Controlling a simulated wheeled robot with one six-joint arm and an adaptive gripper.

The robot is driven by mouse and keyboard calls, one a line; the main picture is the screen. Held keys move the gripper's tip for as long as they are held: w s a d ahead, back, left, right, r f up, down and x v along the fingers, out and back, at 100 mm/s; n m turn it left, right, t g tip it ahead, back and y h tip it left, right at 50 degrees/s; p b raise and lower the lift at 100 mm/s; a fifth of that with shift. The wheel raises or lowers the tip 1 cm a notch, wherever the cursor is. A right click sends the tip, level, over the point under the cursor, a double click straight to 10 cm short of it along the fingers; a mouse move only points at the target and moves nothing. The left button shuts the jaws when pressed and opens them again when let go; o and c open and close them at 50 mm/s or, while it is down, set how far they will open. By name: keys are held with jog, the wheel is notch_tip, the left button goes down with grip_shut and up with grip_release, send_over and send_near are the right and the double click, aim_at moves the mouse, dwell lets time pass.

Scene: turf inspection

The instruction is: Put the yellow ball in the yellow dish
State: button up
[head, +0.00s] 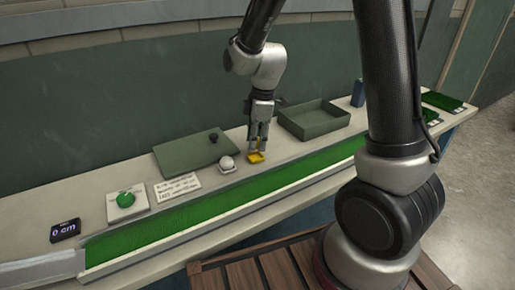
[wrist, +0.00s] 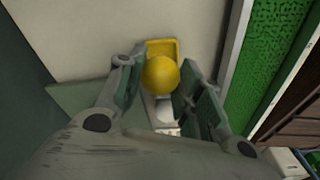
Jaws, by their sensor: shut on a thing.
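The yellow ball (wrist: 160,75) sits between the two fingers of my gripper (wrist: 158,86) in the wrist view, and the gripper is shut on it. The small square yellow dish (wrist: 162,46) shows just behind the ball in that view, partly covered by it. In the head view my gripper (head: 258,146) points down over the yellow dish (head: 257,158) on the pale bench. The ball is hard to make out there between the fingertips. I cannot tell the exact gap between ball and dish.
A white ball (head: 227,162) rests on a white dish left of the yellow dish. A green lidded box or board (head: 185,154) lies behind it, and an open green tray (head: 312,124) stands to the right. The green turf channel (head: 205,198) runs along the front.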

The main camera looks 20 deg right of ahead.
jog(key=shift+f, duration=1.75)
jog(key=shift+a+f, duration=0.1)
jog(key=shift+f, duration=0.05)
jog(key=o, duration=1)
jog(key=r, duration=0.4)
jog(key=d+r, duration=0.1)
jog(key=r, duration=0.7)
jog(key=shift+s+d+r, duration=0.2)
jog(key=shift+s+d, duration=0.05)
jog(key=s+d+r+m+t, duration=0.1)
jog(key=s+d+r+m, duration=0.2)
jog(key=s, duration=0.4)
jog(key=s+d+r+m+t+h, duration=0.1)
jog(key=s+d+r+m, duration=0.3)
jog(key=s+d+m, duration=0.2)
jog(key=s+d+r+m+t, duration=0.1)
jog(key=s+d+r+m, duration=0.2)
jog(key=s+m, duration=0.3)
jog(key=shift+s+d+r+m+t, duration=0.25)
jog(key=shift+s+d+m+t, duration=0.15)
jog(key=shift+s+d, duration=0.35)
